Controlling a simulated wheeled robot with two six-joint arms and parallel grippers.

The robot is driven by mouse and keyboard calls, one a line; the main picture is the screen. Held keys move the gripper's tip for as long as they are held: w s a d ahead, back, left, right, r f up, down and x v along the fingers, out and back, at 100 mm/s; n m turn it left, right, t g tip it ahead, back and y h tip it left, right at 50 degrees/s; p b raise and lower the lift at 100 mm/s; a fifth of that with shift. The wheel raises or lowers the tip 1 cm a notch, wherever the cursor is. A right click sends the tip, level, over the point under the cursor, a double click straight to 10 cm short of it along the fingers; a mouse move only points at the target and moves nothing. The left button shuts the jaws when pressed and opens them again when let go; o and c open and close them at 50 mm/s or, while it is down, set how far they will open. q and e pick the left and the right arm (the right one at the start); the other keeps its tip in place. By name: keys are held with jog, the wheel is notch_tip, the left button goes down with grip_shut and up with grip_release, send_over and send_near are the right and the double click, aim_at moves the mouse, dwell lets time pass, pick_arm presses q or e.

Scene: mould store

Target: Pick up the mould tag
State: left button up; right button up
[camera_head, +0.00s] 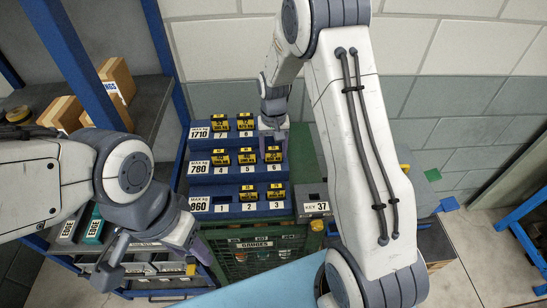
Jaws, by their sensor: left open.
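Several yellow-and-black tags stand on a blue stepped rack (232,209) with numbered places. One tag (219,126) is at place 7, another tag (248,193) at place 2, and another tag (276,191) at place 3. I cannot tell which one is the task's mould tag. Place 1 shows no yellow tag. My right gripper (272,150) points down at the rack's right side, close to the tag at place 6, and hides the top row's right end. Its jaw gap is unclear. My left gripper (155,268) is open and empty, low and left of the rack.
A green mesh crate (262,250) stands below the rack. A blue-framed shelf with cardboard boxes (117,85) is at the left. A light blue surface (262,290) lies at the front. A block wall (440,45) closes the back. Floor shows at the right.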

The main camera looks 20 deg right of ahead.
jog(key=shift+c, duration=0.4)
jog(key=shift+r, duration=0.15)
notch_tip(320, 180, up, 4)
jog(key=shift+w+f+b, duration=0.1)
jog(key=shift+b, duration=1.05)
jog(key=s+d+r+b, duration=0.3)
jog(key=s+d+r, duration=0.4)
jog(key=d, duration=0.2)
jog(key=shift+s+b, duration=0.3)
jog(key=shift+r+p, duration=0.45)
jog(key=shift+p, duration=0.1)
jog(key=shift+r, duration=0.1)
